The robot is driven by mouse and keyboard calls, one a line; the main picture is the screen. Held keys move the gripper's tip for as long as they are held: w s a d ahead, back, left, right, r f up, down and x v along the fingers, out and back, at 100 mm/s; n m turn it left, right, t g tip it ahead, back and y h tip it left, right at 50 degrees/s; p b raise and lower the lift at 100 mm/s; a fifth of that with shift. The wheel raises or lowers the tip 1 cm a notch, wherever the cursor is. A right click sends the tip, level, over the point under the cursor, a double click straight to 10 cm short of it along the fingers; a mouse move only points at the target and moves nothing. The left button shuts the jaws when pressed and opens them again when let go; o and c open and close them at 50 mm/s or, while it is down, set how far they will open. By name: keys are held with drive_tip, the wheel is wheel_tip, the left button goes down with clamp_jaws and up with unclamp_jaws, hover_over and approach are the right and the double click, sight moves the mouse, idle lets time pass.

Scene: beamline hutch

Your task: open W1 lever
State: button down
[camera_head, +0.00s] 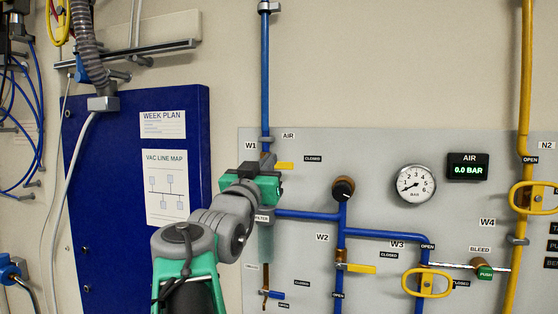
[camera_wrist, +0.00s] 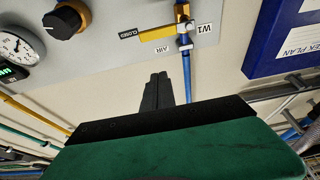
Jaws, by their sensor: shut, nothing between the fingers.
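The W1 lever (camera_head: 284,166) is a yellow handle on the blue air pipe. It sticks out sideways to the right, towards a CLOSED label (camera_head: 313,159). The wrist view shows the lever (camera_wrist: 158,33) upside down, running from the brass valve body to its CLOSED label (camera_wrist: 128,33). My gripper (camera_head: 247,168) is in front of the pipe by W1 and hides the valve body in the head view. In the wrist view its black fingers (camera_wrist: 157,88) are together and empty, pointing towards the panel. The tips appear apart from the lever.
The grey panel carries a round gauge (camera_head: 416,184), an AIR display (camera_head: 468,167) reading 0.0 BAR, and a black knob (camera_head: 343,189). W2 (camera_head: 355,268) and W3 (camera_head: 427,283) have yellow handles. A blue board (camera_head: 100,150) stands left. The wall above the panel is mostly clear.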

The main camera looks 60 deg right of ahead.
drive_tip(key=r+p+x, duration=0.1)
drive_tip(key=p+x, duration=0.4)
drive_tip(key=x, duration=0.5)
wheel_tip(320, 180, down, 5)
drive_tip(key=shift+r, duration=0.1)
drive_tip(key=shift+s+f, duration=0.1)
drive_tip(key=shift+f, duration=0.1)
